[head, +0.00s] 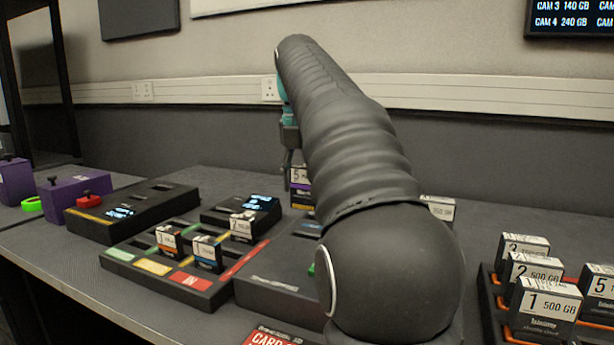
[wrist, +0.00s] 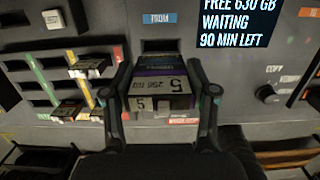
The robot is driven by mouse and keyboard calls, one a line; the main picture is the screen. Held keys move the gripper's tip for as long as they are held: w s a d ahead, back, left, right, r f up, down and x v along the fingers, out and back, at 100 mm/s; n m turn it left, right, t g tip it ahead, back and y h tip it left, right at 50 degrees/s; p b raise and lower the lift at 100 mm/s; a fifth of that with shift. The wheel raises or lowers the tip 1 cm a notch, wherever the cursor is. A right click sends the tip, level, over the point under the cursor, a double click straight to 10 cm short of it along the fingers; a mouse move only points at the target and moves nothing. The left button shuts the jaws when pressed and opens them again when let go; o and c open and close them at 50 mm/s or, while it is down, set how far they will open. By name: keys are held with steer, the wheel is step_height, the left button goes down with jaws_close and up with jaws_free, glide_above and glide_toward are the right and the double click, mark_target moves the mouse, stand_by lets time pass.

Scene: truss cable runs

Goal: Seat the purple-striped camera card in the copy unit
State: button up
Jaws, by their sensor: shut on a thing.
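My gripper (wrist: 161,98) is shut on the purple-striped camera card (wrist: 160,86), with one finger on each side of it. The card has a white label reading 5 and 256 GB and a purple band. In the head view the card (head: 300,176) shows behind my arm, upright. In the wrist view the card is in line with a dark slot (wrist: 160,45) under a blue label on the copy unit (wrist: 120,45). I cannot tell whether its far end has entered the slot. The copy unit's screen (wrist: 236,22) reads FREE 630 GB, WAITING, 90 MIN LEFT.
A tray (head: 172,285) with coloured strips holds several cards at left. A black unit (head: 130,212) and purple boxes (head: 75,188) stand further left. A rack at right holds several numbered cards (head: 545,308). A knob (wrist: 267,94) marked COPY is right of the slot.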

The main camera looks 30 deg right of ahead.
mark_target(306, 208)
steer(key=shift+f+b, duration=0.65)
steer(key=shift+f, duration=1.8)
steer(key=shift+f+p, duration=0.1)
steer(key=shift+p, duration=0.4)
steer(key=shift+f, duration=1.6)
stand_by(1.4)
steer(key=o, duration=1.5)
steer(key=shift+r, duration=0.1)
steer(key=shift+r, duration=3.65)
